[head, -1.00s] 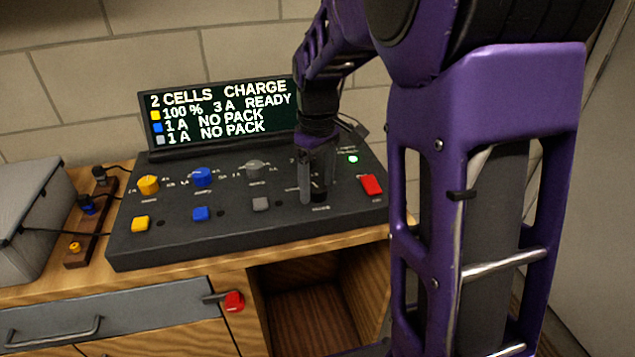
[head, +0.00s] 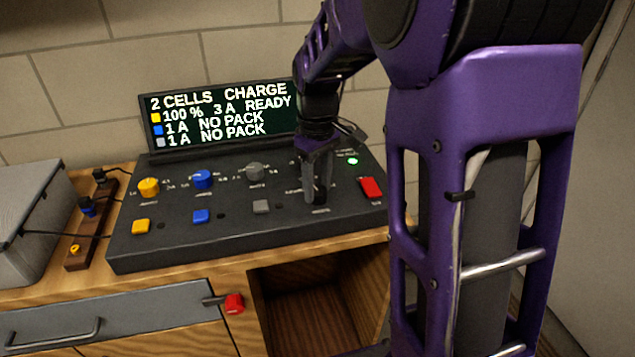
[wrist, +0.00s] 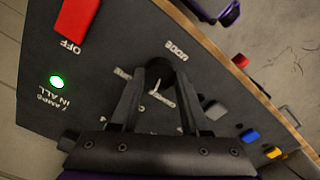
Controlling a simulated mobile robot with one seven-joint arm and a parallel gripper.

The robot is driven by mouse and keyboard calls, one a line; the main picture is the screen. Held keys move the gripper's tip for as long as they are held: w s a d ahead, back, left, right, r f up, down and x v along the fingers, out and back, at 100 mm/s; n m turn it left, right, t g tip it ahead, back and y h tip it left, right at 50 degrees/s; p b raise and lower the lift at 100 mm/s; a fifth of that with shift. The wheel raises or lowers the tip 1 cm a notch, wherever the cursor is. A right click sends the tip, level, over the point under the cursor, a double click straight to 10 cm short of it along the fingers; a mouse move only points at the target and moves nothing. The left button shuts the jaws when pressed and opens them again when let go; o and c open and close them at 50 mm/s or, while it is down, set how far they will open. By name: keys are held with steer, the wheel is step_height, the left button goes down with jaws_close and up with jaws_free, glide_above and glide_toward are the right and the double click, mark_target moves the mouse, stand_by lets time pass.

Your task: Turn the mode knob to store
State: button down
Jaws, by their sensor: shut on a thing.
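The dark mode knob (head: 321,197) stands at the front right of the black charger panel (head: 180,245). My gripper (head: 315,197) reaches down from above with its fingers at the knob, shut on it. In the wrist view the knob (wrist: 168,72) shows dark between the fingertips (wrist: 160,70), beside the word MODE. CHARGE is legible among the labels around it; the others are blurred or partly hidden by the fingers. The display (head: 220,115) reads 2 CELLS CHARGE on its top line, then 100 % 3 A READY and two NO PACK lines.
A red switch (head: 371,187) and a lit green lamp (head: 353,161) sit right of the knob. Yellow (head: 148,187), blue (head: 202,179) and grey (head: 254,171) knobs stand to the left, with matching buttons in front. A grey box (head: 30,205) stands at far left.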

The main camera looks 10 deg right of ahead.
mark_target(318, 190)
steer(key=m+p, duration=0.2)
steer(key=m, duration=0.2)
steer(key=shift+r, duration=0.1)
steer(key=shift+m+p, duration=0.65)
steer(key=shift+m, duration=0.95)
steer(key=shift+c, duration=1.9)
jaws_free()
step_height(318, 190, up, 17)
steer(key=p, duration=0.2)
steer(key=shift+r+p, duration=0.15)
steer(key=shift+p, duration=0.15)
